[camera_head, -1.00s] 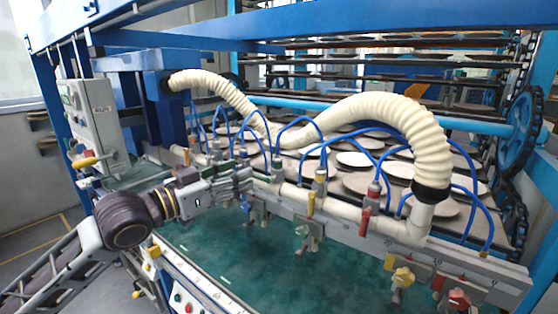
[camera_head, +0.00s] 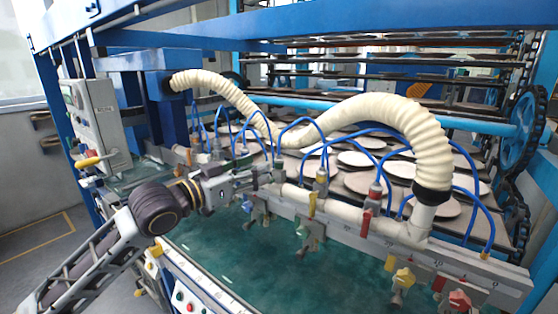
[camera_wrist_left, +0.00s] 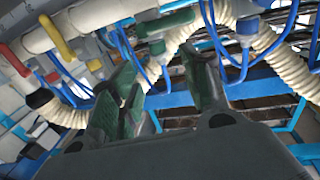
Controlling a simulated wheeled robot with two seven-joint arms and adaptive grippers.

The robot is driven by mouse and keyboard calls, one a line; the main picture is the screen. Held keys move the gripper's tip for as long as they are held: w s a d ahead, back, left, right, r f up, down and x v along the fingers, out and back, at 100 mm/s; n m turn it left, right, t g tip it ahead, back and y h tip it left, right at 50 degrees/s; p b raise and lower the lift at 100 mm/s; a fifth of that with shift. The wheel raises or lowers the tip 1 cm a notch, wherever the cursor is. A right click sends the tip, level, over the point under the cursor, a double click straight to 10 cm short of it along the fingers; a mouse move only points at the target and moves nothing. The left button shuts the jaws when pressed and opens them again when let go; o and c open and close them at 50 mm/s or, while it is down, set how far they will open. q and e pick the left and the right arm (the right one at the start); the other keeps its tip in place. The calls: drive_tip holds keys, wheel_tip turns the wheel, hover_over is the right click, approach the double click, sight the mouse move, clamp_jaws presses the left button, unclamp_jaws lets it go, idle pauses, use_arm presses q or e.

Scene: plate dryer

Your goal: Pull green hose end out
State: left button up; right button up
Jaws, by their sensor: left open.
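A green hose end (camera_head: 278,171) with a blue hose stands on the white pipe along the machine's front rail. In the left wrist view a green fitting (camera_wrist_left: 165,22) shows on the pipe, with a blue hose end below it. My left gripper (camera_head: 259,177) reaches in from the left, just left of the green hose end. In the left wrist view its fingers (camera_wrist_left: 168,78) are open, with nothing between them, and the green fitting lies beyond their tips. I cannot tell whether a finger touches it. My right gripper is not in view.
Hose ends with yellow (camera_head: 321,178) and red (camera_head: 374,192) parts stand farther right on the pipe. A thick cream hose (camera_head: 400,120) arches above. Round plates (camera_head: 360,159) lie behind, and a green belt (camera_head: 270,265) lies below. Blue hoses loop close to my gripper.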

sight(275, 161)
use_arm(q)
drive_tip(key=shift+x, duration=2.65)
drive_tip(key=shift+p+x, duration=0.35)
drive_tip(key=shift+x, duration=1.1)
drive_tip(key=shift+w+d, duration=0.25)
drive_tip(key=shift+d, duration=0.05)
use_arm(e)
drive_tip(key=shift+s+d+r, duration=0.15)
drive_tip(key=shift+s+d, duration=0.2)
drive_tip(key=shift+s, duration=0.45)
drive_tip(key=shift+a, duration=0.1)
